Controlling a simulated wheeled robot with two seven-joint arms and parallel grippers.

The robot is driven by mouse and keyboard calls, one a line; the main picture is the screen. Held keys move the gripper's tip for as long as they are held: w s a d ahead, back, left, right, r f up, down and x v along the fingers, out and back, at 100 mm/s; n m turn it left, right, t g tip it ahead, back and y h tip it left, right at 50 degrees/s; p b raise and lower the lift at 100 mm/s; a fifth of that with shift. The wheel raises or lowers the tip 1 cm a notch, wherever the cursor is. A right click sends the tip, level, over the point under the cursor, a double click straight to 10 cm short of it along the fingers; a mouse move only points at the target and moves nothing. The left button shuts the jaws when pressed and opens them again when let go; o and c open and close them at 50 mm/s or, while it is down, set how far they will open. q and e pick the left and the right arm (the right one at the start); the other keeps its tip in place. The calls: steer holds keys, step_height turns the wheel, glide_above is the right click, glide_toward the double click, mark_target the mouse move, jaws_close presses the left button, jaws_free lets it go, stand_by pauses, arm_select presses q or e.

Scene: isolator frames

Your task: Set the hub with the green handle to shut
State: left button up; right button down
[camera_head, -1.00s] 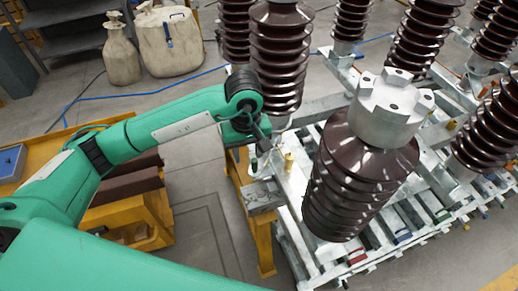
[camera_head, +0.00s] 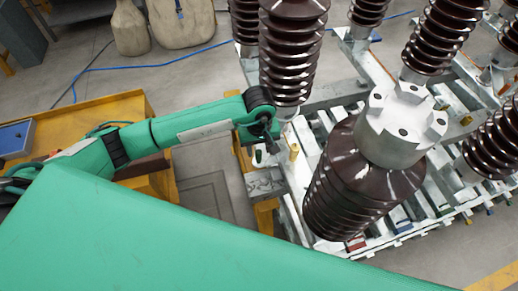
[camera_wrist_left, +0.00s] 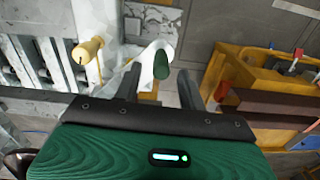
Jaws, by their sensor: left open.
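The green handle (camera_wrist_left: 161,64) is a short rounded grip on a curved pale lever in the left wrist view. It also shows small in the head view (camera_head: 258,157), just below my left gripper (camera_head: 267,140). In the left wrist view the two fingers of my left gripper (camera_wrist_left: 158,71) are apart. The green handle appears between their tips; I cannot tell whether they touch it. The hub under the handle is mostly hidden by the gripper and lever. My right gripper is not in view.
A yellow handle (camera_head: 294,152) stands close beside the green one, also in the left wrist view (camera_wrist_left: 87,50). Brown ribbed insulators (camera_head: 292,50) rise just behind and to the right (camera_head: 340,205). A yellow cart (camera_head: 85,113) stands at left.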

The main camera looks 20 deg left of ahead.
mark_target(258, 151)
arm_select(q)
steer(key=shift+s+f+p, duration=0.2)
steer(key=shift+f+p, duration=0.1)
steer(key=shift+f, duration=0.8)
steer(key=shift+w+f, duration=0.1)
steer(key=shift+f, duration=0.55)
jaws_close()
